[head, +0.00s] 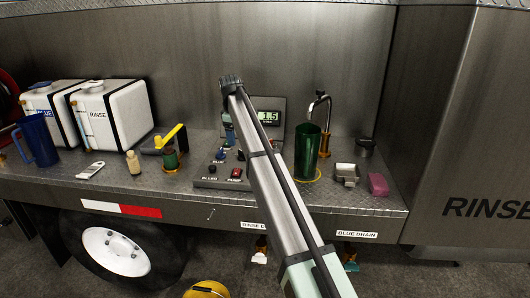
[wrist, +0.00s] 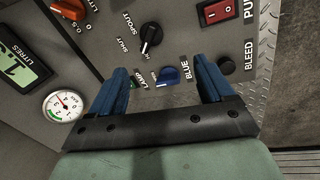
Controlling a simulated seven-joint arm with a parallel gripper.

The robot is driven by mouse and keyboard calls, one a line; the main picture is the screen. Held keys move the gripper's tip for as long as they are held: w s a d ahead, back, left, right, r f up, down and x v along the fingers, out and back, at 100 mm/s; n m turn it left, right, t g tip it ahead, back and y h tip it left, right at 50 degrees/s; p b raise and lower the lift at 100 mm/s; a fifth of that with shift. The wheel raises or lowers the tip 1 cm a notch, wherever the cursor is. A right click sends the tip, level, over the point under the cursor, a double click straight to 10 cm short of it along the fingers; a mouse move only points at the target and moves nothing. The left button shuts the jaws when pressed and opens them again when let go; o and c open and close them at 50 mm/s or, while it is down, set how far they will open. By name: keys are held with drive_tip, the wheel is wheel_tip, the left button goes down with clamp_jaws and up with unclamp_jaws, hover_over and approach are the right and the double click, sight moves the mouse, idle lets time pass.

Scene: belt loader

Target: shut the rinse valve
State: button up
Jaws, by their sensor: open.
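No valve with a readable "rinse valve" label shows. A yellow lever handle (head: 171,136) stands on the deck right of the rinse tank (head: 112,116), above a green-bodied fitting; I cannot read a label on it. A "RINSE D..." label (head: 254,226) is on the deck's front edge, partly behind my arm, with a small white-handled fitting (head: 259,258) below. My gripper (wrist: 162,66) is open and empty over the control panel (wrist: 107,45). Its blue fingers stand either side of a blue knob (wrist: 168,76) beside the word BLUE, apart from it as far as I can see.
The panel has a black spout knob (wrist: 150,36), a red pump switch (wrist: 217,12), a bleed button (wrist: 226,64) and a gauge (wrist: 64,106). A green cylinder (head: 307,152), a tap (head: 319,102), a metal tray (head: 346,174) and a pink block (head: 378,183) stand right. A blue jug (head: 37,140) stands left.

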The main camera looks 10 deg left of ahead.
drive_tip(key=w+d+r+n+g, duration=0.1)
drive_tip(key=w+d+r, duration=0.1)
drive_tip(key=d, duration=0.3)
drive_tip(key=w+d+r+n+g, duration=0.1)
drive_tip(key=w+d+r, duration=0.1)
drive_tip(key=d, duration=0.4)
wheel_tip(320, 180, down, 14)
drive_tip(key=shift+s+a+r, duration=0.1)
drive_tip(key=shift+r, duration=0.15)
drive_tip(key=c, duration=1)
